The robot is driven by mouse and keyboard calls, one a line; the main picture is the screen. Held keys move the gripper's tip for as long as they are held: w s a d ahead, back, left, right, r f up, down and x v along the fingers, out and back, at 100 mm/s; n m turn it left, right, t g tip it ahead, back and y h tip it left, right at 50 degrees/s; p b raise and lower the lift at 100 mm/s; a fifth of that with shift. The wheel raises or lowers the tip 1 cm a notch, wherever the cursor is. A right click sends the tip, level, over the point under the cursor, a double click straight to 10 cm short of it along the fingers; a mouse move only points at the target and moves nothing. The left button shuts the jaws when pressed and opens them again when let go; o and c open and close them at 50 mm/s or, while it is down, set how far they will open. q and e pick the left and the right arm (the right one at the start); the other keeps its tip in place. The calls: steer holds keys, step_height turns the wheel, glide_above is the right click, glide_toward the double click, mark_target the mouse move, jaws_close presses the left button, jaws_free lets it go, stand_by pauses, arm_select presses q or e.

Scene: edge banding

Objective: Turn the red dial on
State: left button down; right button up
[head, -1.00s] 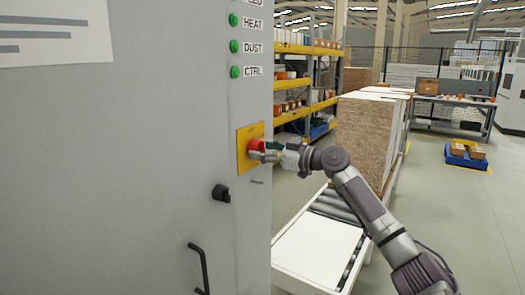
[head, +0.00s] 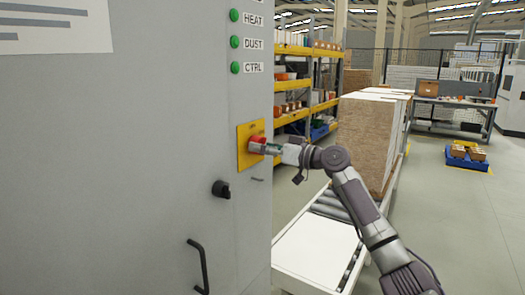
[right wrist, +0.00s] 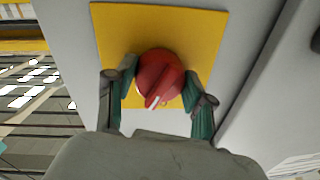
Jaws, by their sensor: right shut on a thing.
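The red dial (head: 257,142) sits on a yellow plate (head: 243,161) on the grey cabinet's right part. In the right wrist view the red dial (right wrist: 160,76) shows a white pointer mark slanting to the lower left, and the yellow plate (right wrist: 205,35) lies behind it. My right gripper (head: 267,148) is at the dial, with its arm coming from the lower right. In the right wrist view its two green-padded fingers (right wrist: 160,92) are on either side of the dial, shut on it. My left gripper is not in view.
The grey cabinet (head: 120,170) fills the left, with a black knob (head: 221,189), a black handle (head: 198,267) and green lamps (head: 235,42). A roller conveyor (head: 318,250) with a white board and a stack of boards (head: 365,140) stand at the right. Open floor lies farther right.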

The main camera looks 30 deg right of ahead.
steer(key=m, duration=0.3)
steer(key=shift+m, duration=0.4)
steer(key=m+p, duration=0.1)
steer(key=m, duration=0.2)
steer(key=shift+r, duration=0.1)
steer(key=m+p, duration=0.2)
steer(key=m, duration=0.2)
steer(key=shift+a+t+h, duration=0.1)
steer(key=shift+t+h, duration=0.2)
steer(key=shift+t, duration=0.1)
steer(key=shift+s+m+p, duration=0.1)
steer(key=shift+m+p, duration=0.45)
steer(key=shift+m, duration=0.75)
steer(key=o, duration=1.2)
steer(key=shift+c, duration=0.2)
